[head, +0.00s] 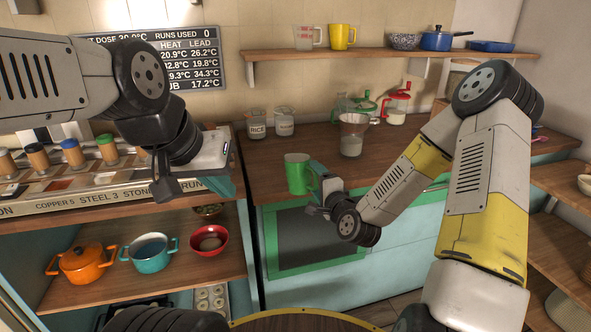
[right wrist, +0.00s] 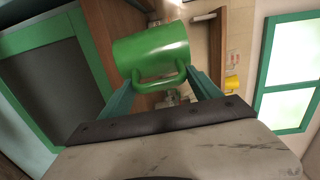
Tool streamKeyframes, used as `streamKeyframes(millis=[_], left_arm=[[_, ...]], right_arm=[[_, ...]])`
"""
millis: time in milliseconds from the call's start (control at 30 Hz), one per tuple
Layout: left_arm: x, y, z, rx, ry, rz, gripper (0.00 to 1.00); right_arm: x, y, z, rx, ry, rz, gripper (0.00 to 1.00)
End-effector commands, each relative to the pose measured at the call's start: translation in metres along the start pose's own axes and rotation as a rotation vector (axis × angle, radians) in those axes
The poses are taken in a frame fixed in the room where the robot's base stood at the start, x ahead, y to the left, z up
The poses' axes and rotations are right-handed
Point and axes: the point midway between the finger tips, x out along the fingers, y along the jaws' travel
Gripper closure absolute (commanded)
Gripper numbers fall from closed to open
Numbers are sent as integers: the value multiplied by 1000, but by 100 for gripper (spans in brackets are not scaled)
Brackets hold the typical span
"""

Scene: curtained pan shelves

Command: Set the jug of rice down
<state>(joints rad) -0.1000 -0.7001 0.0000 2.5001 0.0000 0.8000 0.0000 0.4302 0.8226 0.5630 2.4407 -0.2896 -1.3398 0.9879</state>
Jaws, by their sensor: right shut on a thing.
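A green jug (head: 297,173) is at the front edge of the wooden counter (head: 262,170), upright in the head view. My right gripper (head: 318,196) is shut on its handle; in the right wrist view the teal fingers (right wrist: 164,92) lie on either side of the handle of the green jug (right wrist: 150,50). The inside of the jug is hidden, and I cannot tell whether its base touches the counter. A glass jar labelled RICE (head: 257,125) stands further back on the counter. My left gripper (head: 195,185) hangs near the spice rack at left; its finger opening is unclear.
A clear jug with white contents (head: 353,136) stands behind and right of the green jug, near a red-lidded jar (head: 397,104). Orange (head: 82,263), teal (head: 150,250) and red (head: 209,241) pans sit on the lower left shelf. Bare counter lies between the jars and the green jug.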

Motion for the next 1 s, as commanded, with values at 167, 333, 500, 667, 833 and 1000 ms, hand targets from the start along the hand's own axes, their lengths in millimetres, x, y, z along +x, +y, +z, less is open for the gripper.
streamKeyframes(millis=[167,333,500,667,833,1000], left_arm=[[0,0,0,0,0,0,100],[0,0,0,0,0,0,100],[0,0,0,0,0,0,100],[0,0,0,0,0,0,100],[0,0,0,0,0,0,100],[0,0,0,0,0,0,100]], right_arm=[[1,-15,-2,30,45,-76,100],[32,-18,-8,33,52,-88,100],[78,-16,-16,31,51,-87,100],[118,-15,-22,31,51,-86,100],[143,-15,-27,31,50,-85,100],[153,-14,-29,31,50,-85,100]])
